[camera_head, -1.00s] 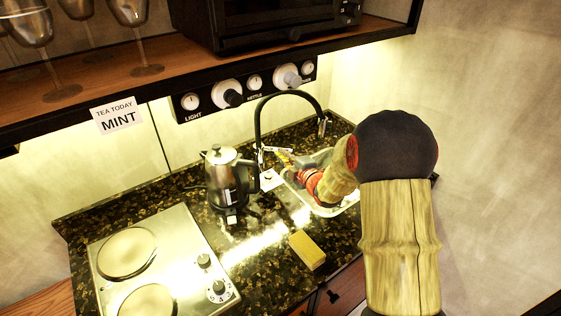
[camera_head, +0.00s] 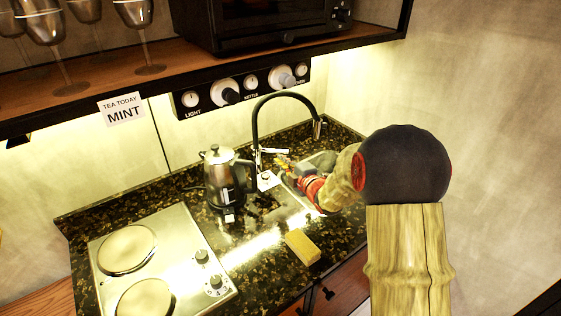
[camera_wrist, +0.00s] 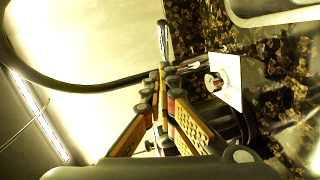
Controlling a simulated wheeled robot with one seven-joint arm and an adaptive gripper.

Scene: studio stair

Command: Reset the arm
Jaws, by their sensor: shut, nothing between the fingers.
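My arm reaches in from the right in the head view, bent at a large dark joint. My gripper (camera_head: 281,161) is over the dark stone counter, between the kettle and the sink, near the base of the faucet. In the wrist view my gripper (camera_wrist: 163,72) shows its yellow and black fingers together, with nothing between them. Part of the gripper is hard to make out in the head view.
The black arched faucet (camera_head: 257,112) rises close beside the gripper. A steel kettle (camera_head: 219,170) stands left of it. The sink (camera_wrist: 275,14) is partly hidden by my arm. A yellow sponge (camera_head: 302,247) and a two-plate hob (camera_head: 178,235) occupy the front; a shelf overhangs.

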